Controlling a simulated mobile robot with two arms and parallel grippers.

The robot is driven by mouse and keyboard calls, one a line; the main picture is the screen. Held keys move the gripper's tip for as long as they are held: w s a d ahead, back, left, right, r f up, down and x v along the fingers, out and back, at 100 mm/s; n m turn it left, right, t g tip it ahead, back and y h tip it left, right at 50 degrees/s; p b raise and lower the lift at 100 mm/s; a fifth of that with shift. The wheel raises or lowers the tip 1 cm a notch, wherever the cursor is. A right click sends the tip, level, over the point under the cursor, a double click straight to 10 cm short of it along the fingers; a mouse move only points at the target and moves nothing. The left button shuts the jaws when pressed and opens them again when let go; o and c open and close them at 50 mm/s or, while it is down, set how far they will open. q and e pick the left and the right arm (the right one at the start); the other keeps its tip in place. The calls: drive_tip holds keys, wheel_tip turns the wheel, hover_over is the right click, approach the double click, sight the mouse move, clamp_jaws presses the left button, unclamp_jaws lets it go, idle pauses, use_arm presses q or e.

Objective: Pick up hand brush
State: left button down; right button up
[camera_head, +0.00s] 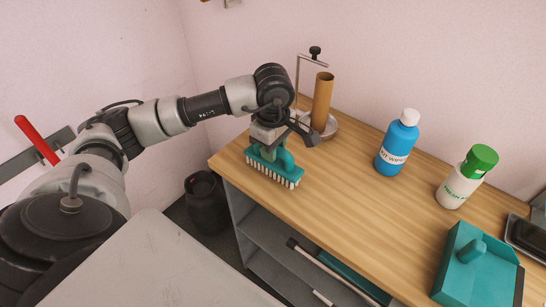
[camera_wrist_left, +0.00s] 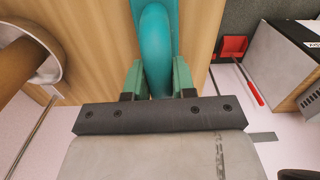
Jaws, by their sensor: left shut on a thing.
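The hand brush (camera_head: 268,170) is teal with pale bristles. In the head view it sits at the left end of the wooden counter (camera_head: 330,190), bristles down. Its teal handle (camera_wrist_left: 157,50) runs between the fingers in the left wrist view. My left gripper (camera_wrist_left: 158,84) is shut on the handle from above. Whether the bristles touch the counter or are slightly clear of it, I cannot tell. My right gripper is not in view.
A paper-towel holder (camera_head: 322,102) stands close behind my left gripper. A blue bottle (camera_head: 396,146), a white bottle with a green cap (camera_head: 460,185) and a teal dustpan (camera_head: 470,262) are further right. A dark bin (camera_head: 206,200) stands on the floor left of the counter.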

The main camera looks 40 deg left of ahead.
use_arm(q)
drive_tip(key=shift+r, duration=0.5)
drive_tip(key=r, duration=0.1)
drive_tip(key=r+b, duration=0.1)
drive_tip(key=d+r, duration=0.1)
drive_tip(key=shift+w+r, duration=0.4)
drive_tip(key=w+d+r+b, duration=0.1)
drive_tip(key=w+d+r, duration=0.5)
drive_tip(key=d, duration=0.2)
drive_tip(key=shift+w+d+r+b, duration=0.15)
drive_tip(key=shift+b, duration=0.15)
